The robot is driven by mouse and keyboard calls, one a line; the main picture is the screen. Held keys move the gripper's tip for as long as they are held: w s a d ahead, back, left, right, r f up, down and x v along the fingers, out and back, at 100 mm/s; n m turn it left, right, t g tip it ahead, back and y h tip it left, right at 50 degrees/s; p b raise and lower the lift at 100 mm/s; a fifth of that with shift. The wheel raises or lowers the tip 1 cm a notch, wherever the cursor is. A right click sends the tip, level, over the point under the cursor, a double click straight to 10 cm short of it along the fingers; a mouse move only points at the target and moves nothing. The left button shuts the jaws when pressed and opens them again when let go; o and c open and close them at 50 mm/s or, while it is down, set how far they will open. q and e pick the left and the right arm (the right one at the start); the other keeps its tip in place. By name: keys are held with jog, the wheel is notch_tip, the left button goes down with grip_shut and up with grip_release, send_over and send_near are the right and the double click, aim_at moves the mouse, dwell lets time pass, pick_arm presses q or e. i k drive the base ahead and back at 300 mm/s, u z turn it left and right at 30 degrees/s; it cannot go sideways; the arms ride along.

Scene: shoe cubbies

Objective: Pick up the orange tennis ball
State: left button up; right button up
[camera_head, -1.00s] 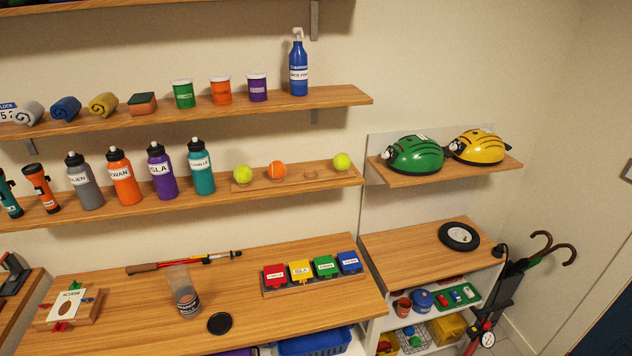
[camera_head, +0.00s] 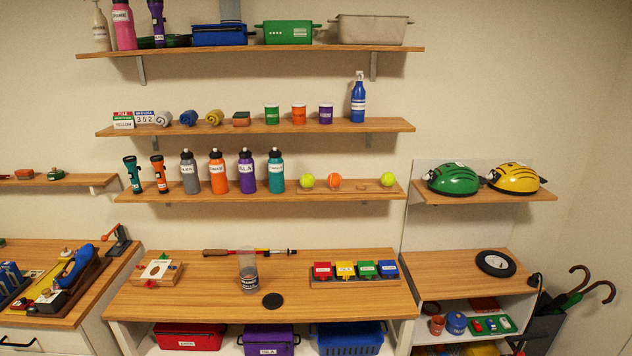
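The orange tennis ball (camera_head: 334,181) sits on the lower wall shelf (camera_head: 290,194), right of the teal bottle. A yellow-green tennis ball (camera_head: 307,181) is close on its left. Another yellow-green ball (camera_head: 388,179) is farther right, past an empty ring-like spot (camera_head: 362,185). Neither of my grippers shows in the head view, so I cannot see whether they are open or shut.
Several bottles (camera_head: 218,172) stand left of the balls. The shelf above (camera_head: 260,128) holds cups and a blue spray bottle (camera_head: 358,98). Below, the bench (camera_head: 200,293) holds a clear tumbler (camera_head: 248,273) and coloured boxes (camera_head: 344,270). Helmets (camera_head: 453,180) sit on the right.

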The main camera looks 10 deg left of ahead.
aim_at(334, 180)
jog(key=u, duration=0.65)
jog(key=i, duration=0.65)
jog(key=u, duration=0.55)
jog(key=i, duration=0.7)
jog(key=z, duration=0.3)
